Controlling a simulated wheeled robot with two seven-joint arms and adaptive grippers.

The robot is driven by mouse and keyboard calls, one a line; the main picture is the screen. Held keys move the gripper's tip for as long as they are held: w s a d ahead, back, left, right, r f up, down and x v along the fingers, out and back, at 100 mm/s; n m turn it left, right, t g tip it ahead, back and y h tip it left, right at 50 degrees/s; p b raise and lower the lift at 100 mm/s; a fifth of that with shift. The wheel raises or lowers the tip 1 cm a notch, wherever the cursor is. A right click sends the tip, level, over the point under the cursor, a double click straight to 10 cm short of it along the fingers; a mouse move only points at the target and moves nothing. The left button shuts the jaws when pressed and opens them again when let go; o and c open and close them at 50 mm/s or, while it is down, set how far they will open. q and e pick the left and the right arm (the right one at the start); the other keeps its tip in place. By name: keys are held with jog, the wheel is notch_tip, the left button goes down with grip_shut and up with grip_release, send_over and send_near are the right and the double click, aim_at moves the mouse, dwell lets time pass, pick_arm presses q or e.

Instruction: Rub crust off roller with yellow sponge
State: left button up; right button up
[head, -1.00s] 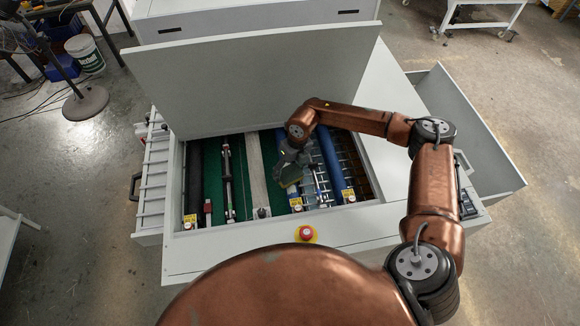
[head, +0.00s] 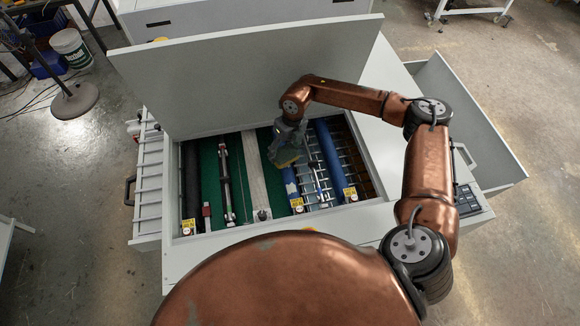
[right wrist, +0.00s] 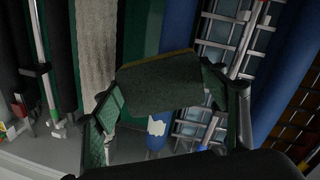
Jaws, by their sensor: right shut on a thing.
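My right gripper (head: 287,150) is shut on the yellow sponge (head: 286,158) inside the open machine. In the right wrist view the sponge (right wrist: 158,84) shows a dark green-grey face and a thin yellow edge, with one finger of the right gripper (right wrist: 160,95) at each side. The blue roller (head: 291,182) lies under the sponge, and its near part shows below it. In the right wrist view this roller (right wrist: 156,142) has a pale, ragged patch (right wrist: 157,127) just below the sponge. Contact between sponge and roller cannot be told. My left gripper is out of view.
A second blue roller (head: 325,160) lies to the right, with metal grids beside it. A pale bar (head: 256,175) and a dark roller (head: 191,180) lie to the left. The raised lid (head: 190,90) stands behind the bay. Yellow tags (head: 297,202) mark the near roller ends.

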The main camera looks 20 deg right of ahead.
jog(key=shift+s+d+r+p, duration=0.1)
jog(key=shift+s+r+p, duration=0.2)
jog(key=shift+r, duration=0.5)
jog(key=shift+w+r, duration=0.1)
jog(key=shift+r, duration=0.25)
jog(key=shift+w+r+p, duration=0.1)
jog(key=shift+r+p, duration=0.35)
jog(key=shift+r, duration=0.15)
jog(key=shift+r+p, duration=0.45)
jog(key=shift+r, duration=0.55)
